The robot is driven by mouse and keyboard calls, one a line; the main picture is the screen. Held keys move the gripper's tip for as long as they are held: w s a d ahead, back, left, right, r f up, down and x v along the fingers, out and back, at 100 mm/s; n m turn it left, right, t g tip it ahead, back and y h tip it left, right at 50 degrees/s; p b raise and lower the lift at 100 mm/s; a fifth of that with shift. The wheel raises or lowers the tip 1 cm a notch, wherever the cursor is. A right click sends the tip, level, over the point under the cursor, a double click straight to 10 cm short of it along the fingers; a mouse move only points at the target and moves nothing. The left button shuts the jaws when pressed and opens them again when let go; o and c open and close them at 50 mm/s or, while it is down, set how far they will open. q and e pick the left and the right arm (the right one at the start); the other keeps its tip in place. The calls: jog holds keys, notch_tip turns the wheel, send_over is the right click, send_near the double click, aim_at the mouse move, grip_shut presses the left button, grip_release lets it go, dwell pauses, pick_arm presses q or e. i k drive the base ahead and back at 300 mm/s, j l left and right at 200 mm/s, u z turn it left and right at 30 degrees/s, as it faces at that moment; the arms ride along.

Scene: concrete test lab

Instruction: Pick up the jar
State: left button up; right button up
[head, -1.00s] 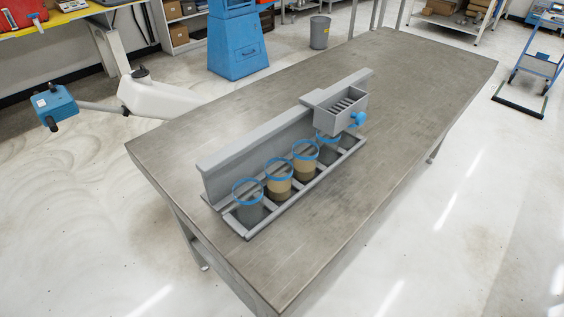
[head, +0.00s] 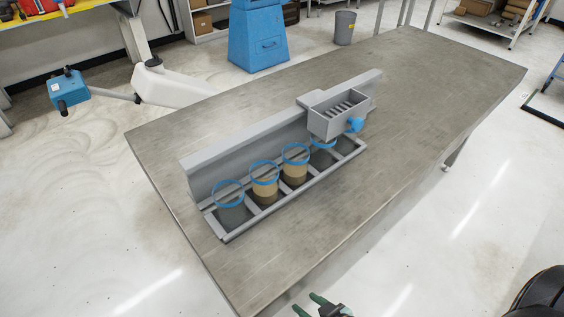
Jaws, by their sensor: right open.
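A row of jars with blue rims stands in a grey rack (head: 228,238) on the table. The nearest jar (head: 231,214) looks clear and grey. The second jar (head: 264,187) and the third jar (head: 295,171) show tan contents over a darker bottom. The fourth jar (head: 325,144) is partly hidden under a grey slotted box. My right gripper (head: 308,303) shows at the bottom edge, open and empty, well apart from the jars and beyond the table's near edge. Most of it is cut off by the frame. My left gripper is out of view.
The grey slotted box (head: 336,121) with a blue knob (head: 355,125) overhangs the rack's far end. A grey upright panel (head: 235,155) backs the jars. The table top (head: 430,80) is bare elsewhere. A blue cabinet (head: 258,38) and a bin (head: 345,28) stand behind.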

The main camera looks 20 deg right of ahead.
aim_at(295, 165)
jog(key=l+u, duration=0.25)
jog(key=l, duration=0.2)
jog(key=k+l+u, duration=0.25)
jog(key=l, duration=0.65)
jog(key=k+l+u, duration=0.15)
jog(key=l, duration=0.3)
